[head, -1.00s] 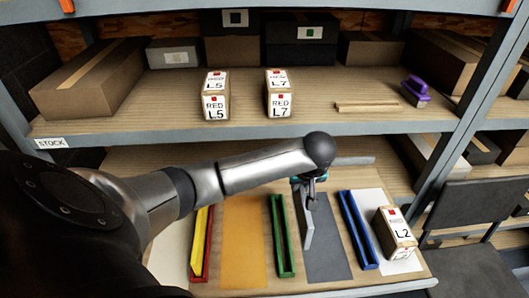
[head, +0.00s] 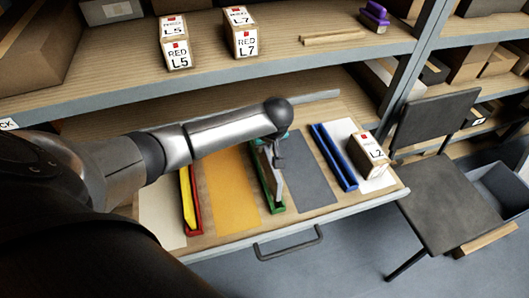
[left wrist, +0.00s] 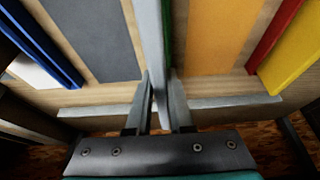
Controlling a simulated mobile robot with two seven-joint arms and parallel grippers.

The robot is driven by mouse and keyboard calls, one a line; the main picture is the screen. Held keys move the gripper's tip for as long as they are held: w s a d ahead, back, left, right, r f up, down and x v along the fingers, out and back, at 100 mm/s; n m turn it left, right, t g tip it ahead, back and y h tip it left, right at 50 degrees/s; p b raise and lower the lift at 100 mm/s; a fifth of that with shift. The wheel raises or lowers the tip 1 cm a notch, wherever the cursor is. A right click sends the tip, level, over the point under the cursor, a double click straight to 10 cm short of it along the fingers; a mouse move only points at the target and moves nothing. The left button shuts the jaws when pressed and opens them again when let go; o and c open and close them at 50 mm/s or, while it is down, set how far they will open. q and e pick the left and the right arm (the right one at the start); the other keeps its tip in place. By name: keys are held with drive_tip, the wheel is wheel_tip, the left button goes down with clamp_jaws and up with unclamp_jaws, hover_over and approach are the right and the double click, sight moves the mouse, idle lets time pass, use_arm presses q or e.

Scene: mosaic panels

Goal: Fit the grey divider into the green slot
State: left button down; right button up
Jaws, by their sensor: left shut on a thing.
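My left gripper (head: 273,155) is shut on the grey divider (head: 275,185), a thin flat strip held on edge. It is over the green slot (head: 278,209), a narrow green channel between the orange and dark grey panels. The divider lines up roughly with the channel. In the left wrist view, the divider (left wrist: 152,35) runs forward from between the fingers (left wrist: 160,92), with a thin strip of the green slot (left wrist: 167,30) at its right. My arm and gripper hide part of the slot. I cannot tell whether the divider's lower edge is inside it. My right gripper is not in view.
A red slot (head: 195,222) with a yellow divider (head: 187,205) is at left; an empty blue slot (head: 333,157) is at right. Box L2 (head: 369,155) stands on the white panel. The orange panel (head: 232,190) and dark grey panel (head: 305,190) are clear. A shelf edge (head: 250,68) is behind.

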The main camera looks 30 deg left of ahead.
sight(264, 154)
use_arm(q)
wheel_tip(264, 154, down, 2)
drive_tip(key=shift+f, duration=0.15)
drive_tip(key=shift+f+b, duration=0.3)
drive_tip(key=shift+f, duration=0.25)
drive_tip(key=c, duration=0.8)
unclamp_jaws()
